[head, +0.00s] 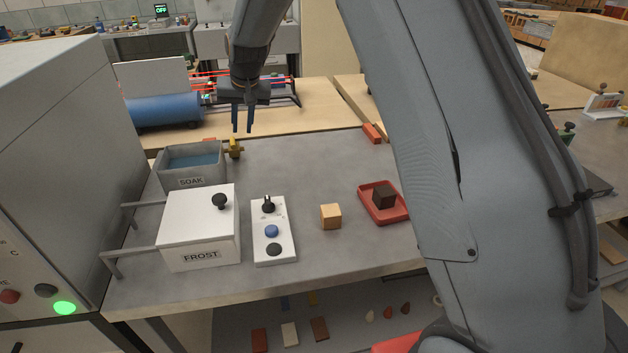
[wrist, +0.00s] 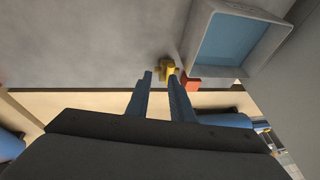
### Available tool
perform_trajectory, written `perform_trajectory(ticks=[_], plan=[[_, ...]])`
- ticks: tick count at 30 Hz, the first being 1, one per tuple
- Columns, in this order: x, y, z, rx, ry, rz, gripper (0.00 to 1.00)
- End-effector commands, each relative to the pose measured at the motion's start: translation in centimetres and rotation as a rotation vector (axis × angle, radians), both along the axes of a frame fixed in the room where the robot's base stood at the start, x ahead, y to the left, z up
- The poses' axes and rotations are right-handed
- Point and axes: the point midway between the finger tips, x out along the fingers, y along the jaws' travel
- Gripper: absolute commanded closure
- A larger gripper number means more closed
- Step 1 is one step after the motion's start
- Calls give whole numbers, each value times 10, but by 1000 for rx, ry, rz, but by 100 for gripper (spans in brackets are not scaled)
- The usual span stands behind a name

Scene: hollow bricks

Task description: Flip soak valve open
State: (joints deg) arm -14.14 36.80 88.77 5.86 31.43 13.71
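The soak tank (head: 190,163) is a grey open box of blue water labelled SOAK, at the back left of the grey bench. Its yellow valve (head: 234,146) sits at the tank's right side, with a brass-coloured body below the yellow handle. My gripper (head: 242,130) points down just above and slightly right of the valve in the head view. In the wrist view the valve (wrist: 168,70) shows just beyond the fingertips (wrist: 160,76), nearer the right finger. The fingers are apart with nothing visible between them. Whether a finger touches the valve I cannot tell.
A white FROST box (head: 200,230) and a control panel (head: 273,232) with a knob and buttons stand in front. A tan cube (head: 330,216) and a red tray (head: 370,211) holding a dark cube (head: 384,196) lie right. A red brick (wrist: 192,84) is beside the valve.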

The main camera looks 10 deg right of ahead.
Motion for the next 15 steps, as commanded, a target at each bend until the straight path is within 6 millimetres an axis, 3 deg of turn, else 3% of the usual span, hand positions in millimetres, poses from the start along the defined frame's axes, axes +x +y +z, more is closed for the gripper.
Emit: perform_trajectory(ticks=[15], plan=[[-70, -61, -12, -54, 62, 8, 79]])
